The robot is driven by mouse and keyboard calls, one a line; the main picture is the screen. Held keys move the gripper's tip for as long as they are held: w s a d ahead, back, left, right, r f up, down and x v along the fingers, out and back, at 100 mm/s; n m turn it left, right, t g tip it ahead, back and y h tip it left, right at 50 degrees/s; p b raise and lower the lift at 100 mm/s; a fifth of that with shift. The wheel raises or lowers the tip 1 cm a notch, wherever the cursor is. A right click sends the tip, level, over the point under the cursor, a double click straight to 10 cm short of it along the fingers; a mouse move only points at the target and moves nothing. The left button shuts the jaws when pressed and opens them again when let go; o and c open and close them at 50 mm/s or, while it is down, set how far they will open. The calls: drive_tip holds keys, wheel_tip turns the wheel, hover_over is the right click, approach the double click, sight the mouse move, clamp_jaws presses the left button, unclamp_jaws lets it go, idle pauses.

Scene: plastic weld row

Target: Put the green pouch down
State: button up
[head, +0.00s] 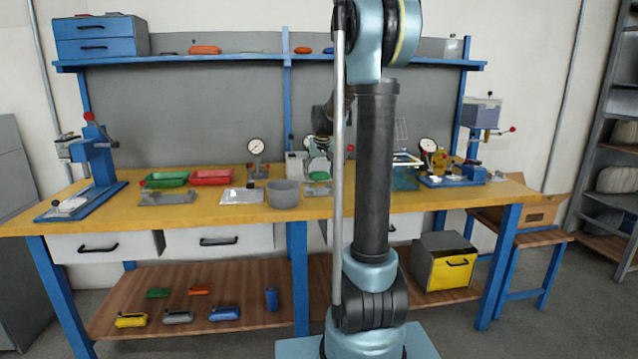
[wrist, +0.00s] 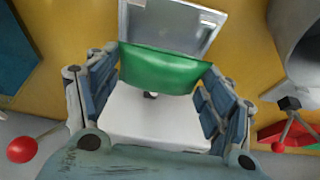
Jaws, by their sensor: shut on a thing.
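The green pouch (wrist: 158,70) is between the two blue-grey fingers of my gripper (wrist: 158,82) in the wrist view, and the gripper is shut on it. In the head view the green pouch (head: 319,165) shows just left of my arm, over the back part of the yellow workbench top (head: 120,207). My arm hides part of the gripper there. A grey metal plate (wrist: 172,25) lies beyond the pouch in the wrist view. I cannot tell whether the pouch touches anything beneath it.
A white block-like thing (wrist: 150,118) shows below the pouch in the wrist view. A grey bowl (head: 284,193) stands left of my gripper. Red (head: 212,177) and green (head: 165,180) trays, a dial gauge (head: 256,150) and presses stand around. Bare bench shows along the front edge.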

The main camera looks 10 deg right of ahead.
sight(319, 180)
drive_tip(key=shift+f, duration=1.5)
drive_tip(key=shift+f, duration=0.15)
drive_tip(key=o, duration=0.9)
drive_tip(key=v, duration=1.2)
drive_tip(key=s+f, duration=0.6)
drive_tip(key=s, duration=0.7)
drive_tip(key=s+f+g, duration=0.1)
drive_tip(key=s+f, duration=0.6)
drive_tip(key=s, duration=0.6)
drive_tip(key=s+f+g, duration=0.1)
drive_tip(key=s+f, duration=0.6)
drive_tip(key=s, duration=0.6)
drive_tip(key=shift+s+f, duration=0.1)
drive_tip(key=shift+s, duration=0.25)
